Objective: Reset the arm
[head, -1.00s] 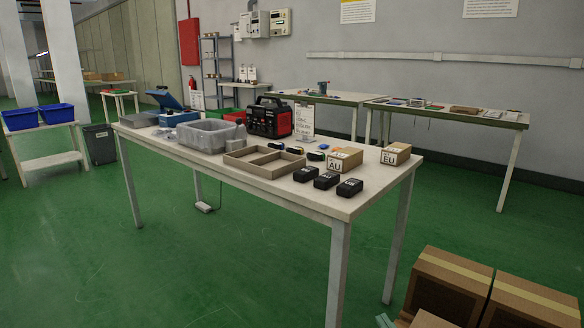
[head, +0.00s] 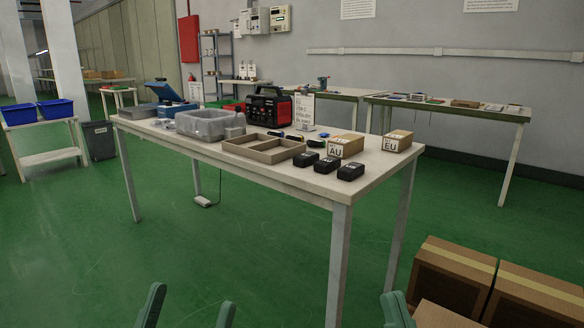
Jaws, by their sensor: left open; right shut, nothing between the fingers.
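My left gripper (head: 192,297) shows at the bottom edge of the head view, left of the middle. Its two green fingers stand wide apart with only green floor between them. My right gripper (head: 395,297) shows at the bottom edge, right of the middle. Its fingers are together with nothing held. Both grippers are in front of the work table (head: 290,183) and apart from it. The arms behind the fingers are out of view.
The table holds a power station (head: 269,113), a grey bin (head: 203,124), a divided tray (head: 262,148), black adapters (head: 328,166) and AU (head: 346,146) and EU (head: 397,141) boxes. Cardboard cartons (head: 450,275) stand at the lower right. Green floor is free at the left.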

